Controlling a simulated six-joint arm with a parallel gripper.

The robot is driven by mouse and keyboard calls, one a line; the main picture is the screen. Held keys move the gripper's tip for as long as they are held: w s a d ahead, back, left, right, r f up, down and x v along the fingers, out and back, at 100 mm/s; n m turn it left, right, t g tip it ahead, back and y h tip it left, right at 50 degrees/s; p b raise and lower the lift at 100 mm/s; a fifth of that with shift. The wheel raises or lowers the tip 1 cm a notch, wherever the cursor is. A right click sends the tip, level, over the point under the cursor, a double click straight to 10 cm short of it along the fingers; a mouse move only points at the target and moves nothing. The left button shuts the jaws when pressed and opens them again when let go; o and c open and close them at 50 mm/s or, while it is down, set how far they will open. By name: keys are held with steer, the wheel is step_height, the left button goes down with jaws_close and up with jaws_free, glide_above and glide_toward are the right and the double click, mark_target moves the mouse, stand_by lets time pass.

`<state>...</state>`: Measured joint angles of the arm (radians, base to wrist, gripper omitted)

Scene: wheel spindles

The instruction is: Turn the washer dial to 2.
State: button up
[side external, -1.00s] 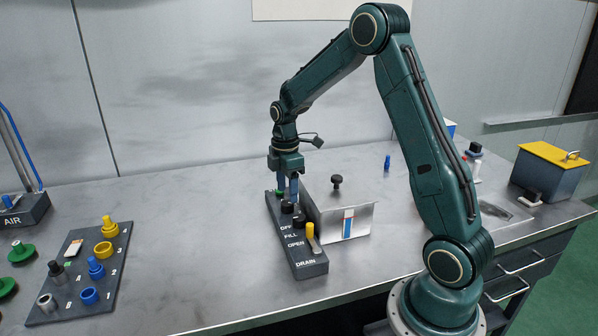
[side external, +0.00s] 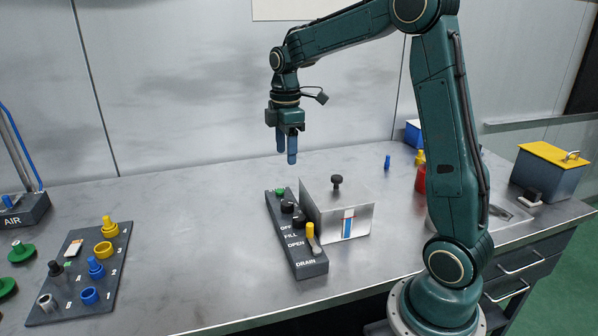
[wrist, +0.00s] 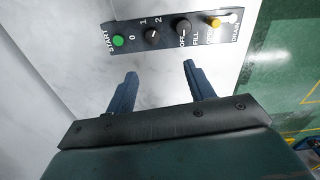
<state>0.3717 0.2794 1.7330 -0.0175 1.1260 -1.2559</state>
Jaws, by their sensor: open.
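The washer dial is a small black knob (side external: 287,206) on the dark control panel (side external: 312,270), between the green start button and the off/fill knob. In the wrist view the dial (wrist: 152,37) has the marks 0, 1 and 2 around it; its pointer is too small to read surely. My gripper (side external: 286,157) is open and empty, pointing down, well above the panel's far end. In the wrist view the two fingers (wrist: 160,70) are apart, with the panel beyond their tips. Nothing is between them.
A green start button (wrist: 118,41), a black off/fill knob (wrist: 183,28) and a yellow-handled lever (wrist: 212,22) share the panel. A metal box (side external: 338,208) with a black knob stands right beside it. A board with coloured rings (side external: 88,270) lies left; the table between is clear.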

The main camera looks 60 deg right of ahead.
steer(key=s+a+r+m+t, duration=0.2)
steer(key=s+a+r+m, duration=0.1)
steer(key=s+a, duration=0.3)
steer(key=s+a+r+m+t, duration=0.2)
steer(key=s+a, duration=0.4)
steer(key=s, duration=0.3)
steer(key=shift+s+a+r+m, duration=0.35)
steer(key=shift+r+m, duration=0.45)
steer(key=shift+m, duration=0.5)
steer(key=shift+a, duration=0.1)
steer(key=s+a+f+m+t, duration=0.1)
steer(key=s+a+f+m, duration=0.1)
steer(key=s, duration=0.4)
steer(key=shift+a+m+t, duration=0.15)
steer(key=shift+m+t, duration=0.15)
steer(key=shift+m, duration=0.1)
stand_by(0.7)
